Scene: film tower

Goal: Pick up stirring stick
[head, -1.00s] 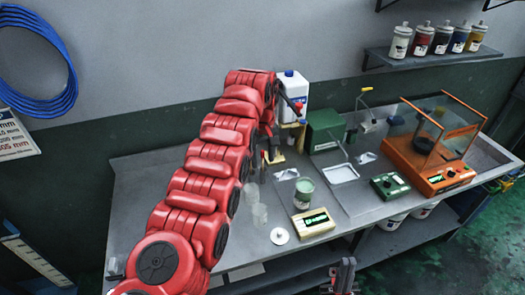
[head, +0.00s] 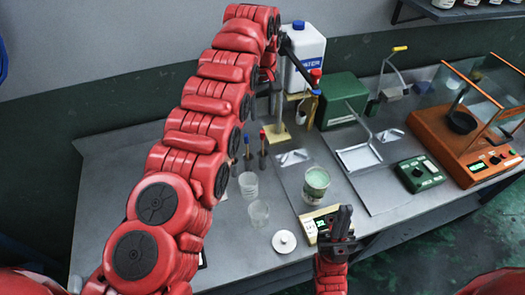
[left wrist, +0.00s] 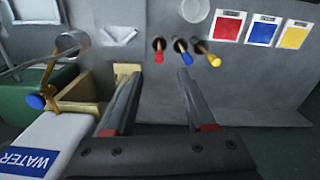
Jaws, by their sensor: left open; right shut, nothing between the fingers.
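My left gripper (left wrist: 158,103) is open and empty in the left wrist view. In the head view it (head: 272,98) is partly hidden by its own arm, above the back of the bench. The red-tipped (head: 262,150) and blue-tipped (head: 246,148) ones also show in the head view, below the left gripper. I cannot tell which thing is the stirring stick. My right gripper (head: 342,222) is shut and empty near the bench's front edge.
A water bottle (head: 303,50), a yellow-based stand (head: 277,135) and a green box (head: 343,97) stand close to the left gripper. An orange scale (head: 455,140) is right.

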